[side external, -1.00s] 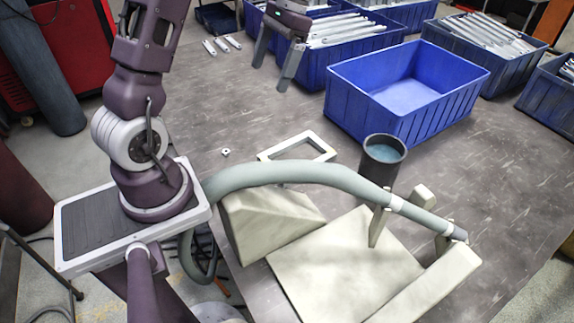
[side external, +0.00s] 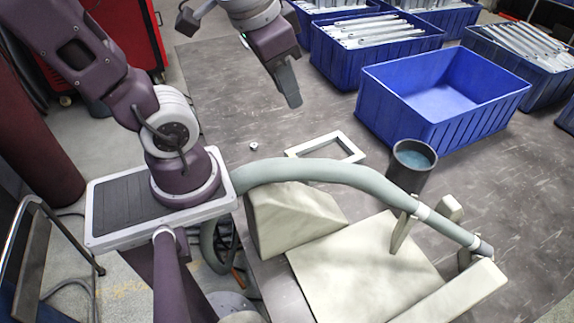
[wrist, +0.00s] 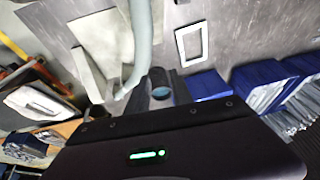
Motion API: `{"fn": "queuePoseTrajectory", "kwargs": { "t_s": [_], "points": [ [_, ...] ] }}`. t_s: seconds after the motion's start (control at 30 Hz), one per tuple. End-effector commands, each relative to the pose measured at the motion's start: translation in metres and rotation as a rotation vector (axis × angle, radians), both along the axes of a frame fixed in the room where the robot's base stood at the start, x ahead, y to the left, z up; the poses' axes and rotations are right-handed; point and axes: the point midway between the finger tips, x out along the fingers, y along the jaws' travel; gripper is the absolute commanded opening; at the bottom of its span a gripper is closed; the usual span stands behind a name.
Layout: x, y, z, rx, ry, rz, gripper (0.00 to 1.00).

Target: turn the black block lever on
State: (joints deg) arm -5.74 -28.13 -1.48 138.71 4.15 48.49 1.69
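I cannot make out a black block lever in either view. A dark, round cup-like holder (side external: 411,168) with a blue-grey inside stands beside the pale block fixture. It also shows in the wrist view (wrist: 160,93), beyond my gripper. My gripper (side external: 292,98) hangs above the table at the top middle of the side view, well apart from the holder and left of the empty blue bin. It appears to hold nothing. Only one finger shape shows clearly from the side, so whether the fingers are apart is hidden.
An empty blue bin (side external: 440,97) stands right of centre. Blue bins with metal brackets (side external: 375,40) line the back. A white rectangular frame (side external: 327,148) and a small pale piece (side external: 253,146) lie on the table. A thick grey-green hose (side external: 330,173) arches over pale blocks (side external: 355,270).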

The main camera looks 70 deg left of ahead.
Motion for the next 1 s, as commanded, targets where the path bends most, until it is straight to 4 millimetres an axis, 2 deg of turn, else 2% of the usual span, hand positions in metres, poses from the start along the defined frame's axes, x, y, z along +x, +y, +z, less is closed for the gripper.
{"fn": "queuePoseTrajectory", "kwargs": {
  "t_s": [0.03, 0.1, 0.17, 0.23, 0.3, 0.4, 0.5, 0.6, 0.77, 1.0],
  "points": [
    [0.019, 0.016, -0.014, 0.026, 0.081, 0.015, 0.16],
    [0.045, 0.041, -0.038, 0.059, 0.182, 0.017, 0.02],
    [0.063, 0.063, -0.065, 0.07, 0.268, 0.012, 0.0],
    [0.078, 0.088, -0.102, 0.066, 0.362, -0.003, 0.0],
    [0.086, 0.111, -0.143, 0.045, 0.446, -0.022, 0.0],
    [0.086, 0.133, -0.197, -0.001, 0.535, -0.05, 0.0],
    [0.081, 0.144, -0.235, -0.043, 0.586, -0.072, 0.0],
    [0.078, 0.147, -0.253, -0.064, 0.606, -0.084, 0.0],
    [0.073, 0.148, -0.271, -0.069, 0.613, -0.087, 0.0],
    [0.06, 0.148, -0.321, -0.069, 0.614, -0.088, 0.0]
  ]
}}
